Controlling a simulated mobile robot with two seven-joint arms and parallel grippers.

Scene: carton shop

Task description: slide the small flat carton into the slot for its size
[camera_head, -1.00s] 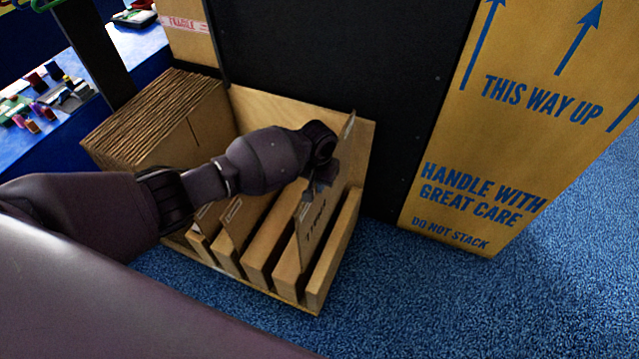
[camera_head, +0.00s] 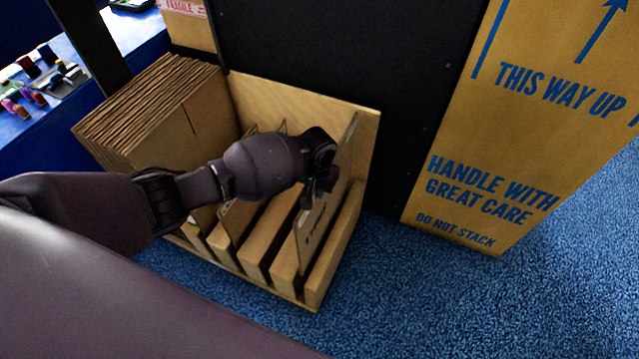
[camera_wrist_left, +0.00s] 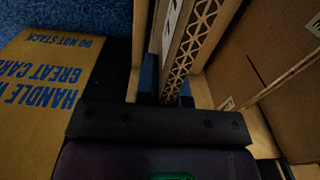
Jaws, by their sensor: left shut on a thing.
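The small flat carton (camera_head: 313,235) stands on edge in the rightmost gap of a wooden slotted rack (camera_head: 316,284), with dark print on its right face. My left gripper (camera_head: 318,194) is at the carton's upper edge, shut on it. In the left wrist view the fingers (camera_wrist_left: 166,84) hold the carton (camera_wrist_left: 192,45), whose corrugated edge faces the camera. The carton's lower edge is hidden inside the rack, so I cannot tell if it touches the bottom. My right gripper is not in view.
Other cartons stand in the rack's left slots (camera_head: 236,212), partly behind my arm. A stack of folded cardboard (camera_head: 150,110) is at the left. A tall printed box (camera_head: 490,170) stands at the right beside a dark panel (camera_head: 340,50). Blue carpet (camera_head: 430,300) is clear in front.

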